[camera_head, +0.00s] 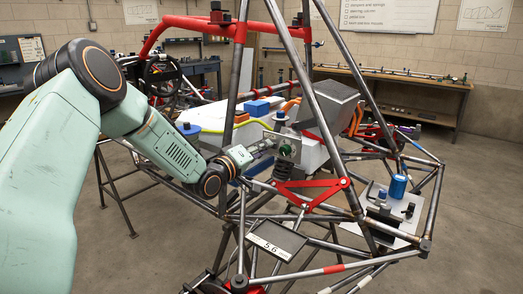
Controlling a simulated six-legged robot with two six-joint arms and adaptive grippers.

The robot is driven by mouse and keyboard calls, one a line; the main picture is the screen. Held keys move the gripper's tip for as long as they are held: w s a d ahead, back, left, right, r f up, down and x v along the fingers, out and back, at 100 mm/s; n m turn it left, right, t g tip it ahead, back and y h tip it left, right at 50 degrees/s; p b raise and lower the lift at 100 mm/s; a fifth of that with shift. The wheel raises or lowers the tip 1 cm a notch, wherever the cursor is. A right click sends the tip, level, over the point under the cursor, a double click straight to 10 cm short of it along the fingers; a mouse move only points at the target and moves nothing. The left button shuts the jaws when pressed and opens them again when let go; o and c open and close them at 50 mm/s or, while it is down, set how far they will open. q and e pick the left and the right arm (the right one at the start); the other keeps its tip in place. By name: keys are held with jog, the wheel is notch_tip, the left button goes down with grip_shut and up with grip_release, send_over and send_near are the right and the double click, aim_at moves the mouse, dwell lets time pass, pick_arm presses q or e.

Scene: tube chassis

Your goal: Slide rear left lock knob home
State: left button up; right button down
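My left arm reaches in from the left, and my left gripper (268,146) is at a small metal plate (288,147) on the near side of the tube chassis (237,80). The plate has a dark, greenish round part in its middle. The fingertips are small and overlap the plate's left side, so I cannot tell whether they are open or shut, or touching it. A blue-topped knob (280,115) stands just above the plate. I cannot tell which part is the rear left lock knob. My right gripper is not in view.
A tray (385,226) with a blue canister (397,187) is at right. A display reading 5.6 (276,240) hangs low in front. Benches stand behind.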

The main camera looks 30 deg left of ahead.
pick_arm(q)
jog(key=shift+d, duration=0.15)
grip_shut()
jog(key=shift+s+d+f, duration=0.15)
jog(key=shift+d, duration=0.65)
jog(key=o, duration=0.5)
grip_release()
jog(key=shift+d+r, duration=0.1)
jog(key=shift+r, duration=0.1)
jog(key=shift+f, duration=0.1)
